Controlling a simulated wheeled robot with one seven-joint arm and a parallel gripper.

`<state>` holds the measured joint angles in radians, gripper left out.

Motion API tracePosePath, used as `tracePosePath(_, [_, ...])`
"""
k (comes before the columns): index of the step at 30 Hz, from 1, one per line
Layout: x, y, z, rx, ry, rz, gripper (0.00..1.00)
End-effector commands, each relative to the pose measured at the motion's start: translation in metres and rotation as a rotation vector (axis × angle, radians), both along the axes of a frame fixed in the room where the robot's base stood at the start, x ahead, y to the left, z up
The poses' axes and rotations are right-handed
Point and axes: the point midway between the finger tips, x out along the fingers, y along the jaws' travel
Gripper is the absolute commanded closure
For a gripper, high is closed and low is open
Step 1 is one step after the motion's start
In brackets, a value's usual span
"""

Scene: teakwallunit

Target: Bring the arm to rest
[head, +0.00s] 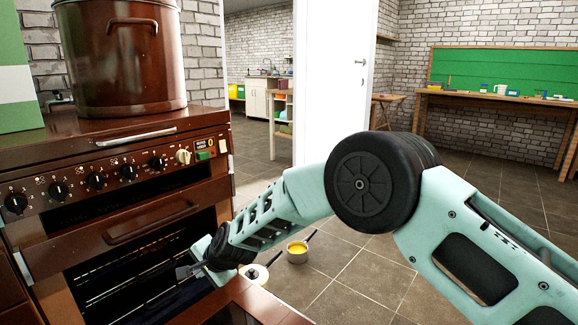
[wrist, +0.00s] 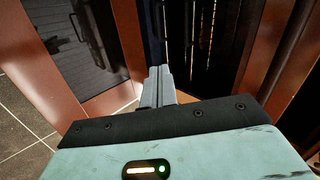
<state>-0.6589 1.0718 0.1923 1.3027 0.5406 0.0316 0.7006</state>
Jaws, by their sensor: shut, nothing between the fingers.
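My arm reaches from the right edge of the head view across to the brown stove. My gripper (head: 184,271) is in front of the stove's dark lower opening, low in the head view. In the wrist view my gripper (wrist: 158,72) shows with its two grey fingers together and nothing between them. Dark slats and reddish-brown panels lie beyond the fingertips. I cannot tell whether the fingertips touch anything.
The stove (head: 120,190) carries a large brown pot (head: 118,60). A pan with yellow contents (head: 298,248) and a white-lidded pot (head: 254,273) stand on the tiled floor beside my forearm. A workbench (head: 500,97) stands at the back right.

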Motion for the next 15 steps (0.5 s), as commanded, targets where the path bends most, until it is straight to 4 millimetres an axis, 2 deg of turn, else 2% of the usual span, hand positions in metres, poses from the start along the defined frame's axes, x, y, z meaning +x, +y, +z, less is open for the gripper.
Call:
tracePosePath(8, [-0.040,-0.032,0.053,-0.093,-0.014,0.175,1.00])
tracePosePath(11, [-0.068,-0.055,0.080,-0.152,-0.024,0.280,1.00])
tracePosePath(15, [-0.121,-0.102,0.116,-0.260,-0.043,0.464,1.00])
